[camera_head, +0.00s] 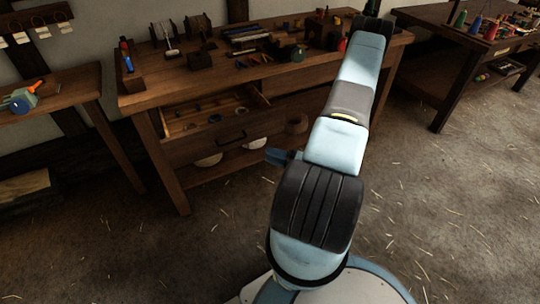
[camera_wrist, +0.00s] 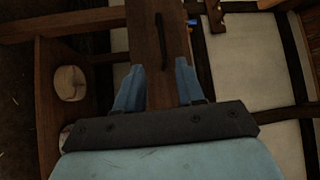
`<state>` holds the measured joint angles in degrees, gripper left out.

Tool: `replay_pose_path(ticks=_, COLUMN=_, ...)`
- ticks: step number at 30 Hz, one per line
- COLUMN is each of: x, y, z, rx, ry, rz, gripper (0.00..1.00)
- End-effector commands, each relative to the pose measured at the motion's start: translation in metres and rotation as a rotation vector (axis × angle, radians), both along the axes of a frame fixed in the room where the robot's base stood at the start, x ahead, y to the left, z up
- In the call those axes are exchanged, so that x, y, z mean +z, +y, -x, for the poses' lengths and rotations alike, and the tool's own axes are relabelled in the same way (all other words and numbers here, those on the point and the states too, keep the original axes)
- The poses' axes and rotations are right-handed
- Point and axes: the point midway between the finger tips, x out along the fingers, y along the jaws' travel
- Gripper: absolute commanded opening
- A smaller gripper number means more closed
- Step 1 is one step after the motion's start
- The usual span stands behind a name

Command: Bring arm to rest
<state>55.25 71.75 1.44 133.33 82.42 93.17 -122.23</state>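My gripper (camera_wrist: 159,72) shows in the wrist view as two blue fingers standing well apart with nothing held between them. Beyond the fingertips is a brown wooden drawer front with a dark bar handle (camera_wrist: 162,38); the fingers appear clear of it. In the head view my arm rises from the base at the bottom centre in front of the workbench (camera_head: 150,100). A small blue part, apparently my gripper's finger end (camera_head: 282,156), pokes out left of the arm; the rest of the gripper is hidden behind it.
The bench's top drawer (camera_head: 255,95) stands pulled out, with small items inside. The lower drawer's handle (camera_head: 232,137) and a shelf with pale round things (camera_head: 208,160) are below. A side table (camera_head: 60,95) stands left, another table (camera_head: 450,45) right. The straw-strewn floor is open.

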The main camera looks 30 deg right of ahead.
Motion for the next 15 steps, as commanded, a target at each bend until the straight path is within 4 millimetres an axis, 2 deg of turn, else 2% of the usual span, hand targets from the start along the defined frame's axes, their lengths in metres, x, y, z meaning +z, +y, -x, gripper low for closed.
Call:
replay_pose_path(ticks=11, x=0.0004, y=0.0001, z=-0.0004, rx=0.001, ry=0.0, rz=0.0, gripper=0.38)
replay_pose_path(ticks=15, x=0.009, y=0.0021, z=-0.0033, rx=0.034, ry=0.0, rz=0.005, gripper=0.38)
